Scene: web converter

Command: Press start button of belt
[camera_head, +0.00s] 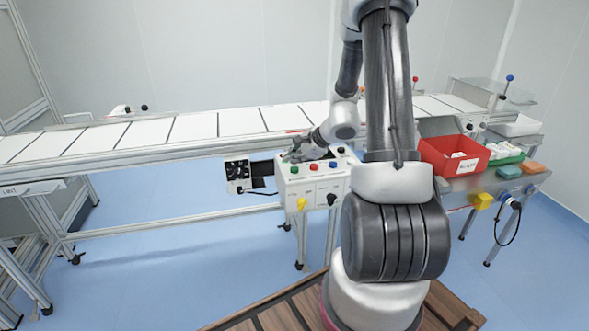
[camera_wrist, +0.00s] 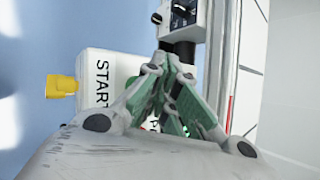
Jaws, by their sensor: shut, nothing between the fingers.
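The white control box (camera_head: 312,188) stands in front of the conveyor belt (camera_head: 195,128). My gripper (camera_head: 289,157) is shut and empty, just above and behind the green button in the head view. In the wrist view my gripper (camera_wrist: 172,72) covers much of the box. The START label (camera_wrist: 102,84) shows to the left of the fingers, and part of another label shows between them. I cannot tell whether the fingertips touch the box.
A yellow knob (camera_head: 302,204) and a black knob (camera_head: 332,199) stick out low on the box. Blue floor is open at the left.

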